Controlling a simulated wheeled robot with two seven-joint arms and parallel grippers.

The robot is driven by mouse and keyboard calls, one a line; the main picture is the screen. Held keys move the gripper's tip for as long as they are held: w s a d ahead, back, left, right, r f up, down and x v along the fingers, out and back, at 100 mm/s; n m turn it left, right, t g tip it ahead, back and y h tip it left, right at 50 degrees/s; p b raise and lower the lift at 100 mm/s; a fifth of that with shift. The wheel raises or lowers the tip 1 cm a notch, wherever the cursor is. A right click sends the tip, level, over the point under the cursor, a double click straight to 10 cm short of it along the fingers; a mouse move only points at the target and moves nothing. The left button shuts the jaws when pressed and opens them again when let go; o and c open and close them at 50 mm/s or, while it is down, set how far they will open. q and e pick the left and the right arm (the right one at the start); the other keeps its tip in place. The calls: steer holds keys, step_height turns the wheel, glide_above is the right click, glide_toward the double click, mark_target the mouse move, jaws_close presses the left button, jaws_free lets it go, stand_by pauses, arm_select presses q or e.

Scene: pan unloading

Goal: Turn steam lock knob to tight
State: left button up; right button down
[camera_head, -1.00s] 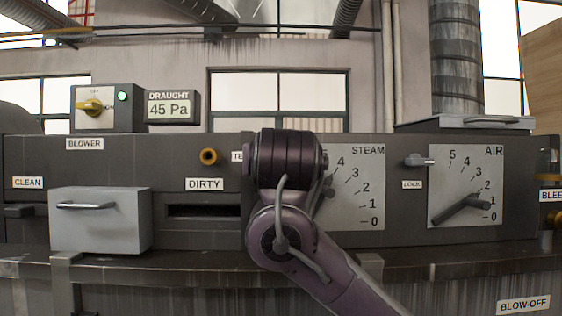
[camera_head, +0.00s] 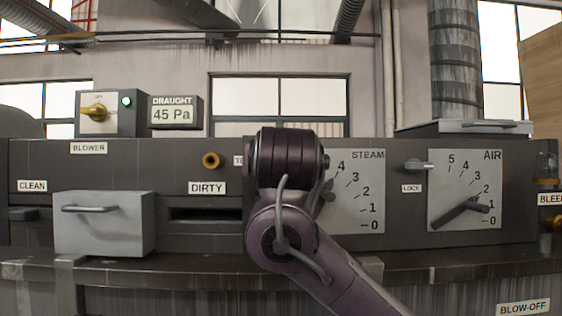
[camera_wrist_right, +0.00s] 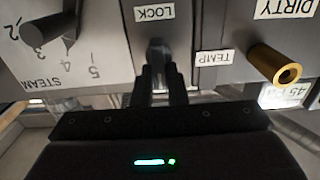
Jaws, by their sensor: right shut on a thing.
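In the right wrist view, which shows the panel upside down, the grey steam lock knob (camera_wrist_right: 157,47) sits by the LOCK label (camera_wrist_right: 154,12). My right gripper (camera_wrist_right: 160,72) is shut on this knob, with its dark fingers on either side. The fingers partly cover the knob, so I cannot tell its exact angle. The steam dial plate (camera_head: 362,205) shows right of my right arm in the head view; the arm hides the lock knob and my right gripper there. My left gripper is not in view.
The steam lever (camera_wrist_right: 45,30) stands out near the gripper, and a brass TEMP fitting (camera_wrist_right: 275,65) projects on the other side. The air dial (camera_head: 480,185) has its own lock knob (camera_head: 418,164). A grey drawer box (camera_head: 105,224) juts out at left.

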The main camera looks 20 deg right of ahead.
arm_select(q)
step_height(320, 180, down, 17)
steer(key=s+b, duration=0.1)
steer(key=b, duration=1.6)
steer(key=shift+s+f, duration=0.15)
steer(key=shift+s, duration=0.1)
arm_select(e)
steer(key=shift+s+d+f+m, duration=0.1)
steer(key=shift+d+f+m, duration=0.1)
steer(key=shift+m, duration=2.75)
steer(key=shift+d+f+m, duration=0.15)
steer(key=shift+f+m, duration=0.05)
steer(key=shift+m, duration=2.7)
steer(key=shift+s+d+f+m, duration=0.1)
steer(key=shift+d+f+m, duration=0.1)
steer(key=shift+m, duration=2.75)
steer(key=c, duration=1.4)
jaws_free()
steer(key=shift+w, duration=0.1)
steer(key=shift+c, duration=0.2)
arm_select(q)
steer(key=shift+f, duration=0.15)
